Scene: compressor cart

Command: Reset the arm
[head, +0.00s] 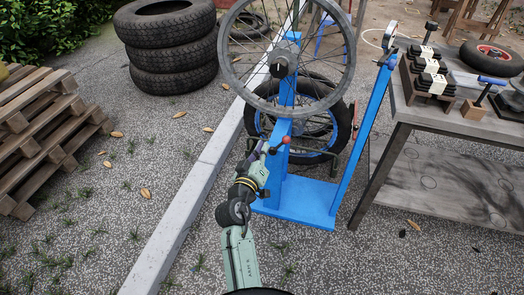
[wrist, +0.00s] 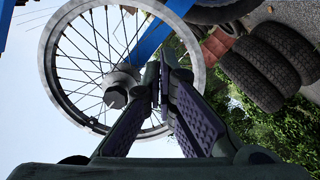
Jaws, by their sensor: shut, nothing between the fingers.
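My arm (head: 243,235) reaches up from the bottom middle of the head view toward a blue wheel stand. My gripper (head: 264,147) is at its end, in front of the stand's post, close to a lever with a red knob (head: 286,140); I cannot tell if they touch. In the wrist view my gripper (wrist: 164,65) has its fingertips together with nothing between them. Behind them is a spoked wheel (wrist: 80,65) with a dark hub (wrist: 120,90). The same wheel (head: 232,60) is mounted upright on the blue stand (head: 300,205) in the head view.
A workbench (head: 440,125) with black weights and tools stands at right. Stacked tyres (head: 170,45) are at the back left, and wooden pallets (head: 40,130) at the left edge. A pale kerb (head: 195,190) crosses the ground. Gravel left of my arm is mostly clear.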

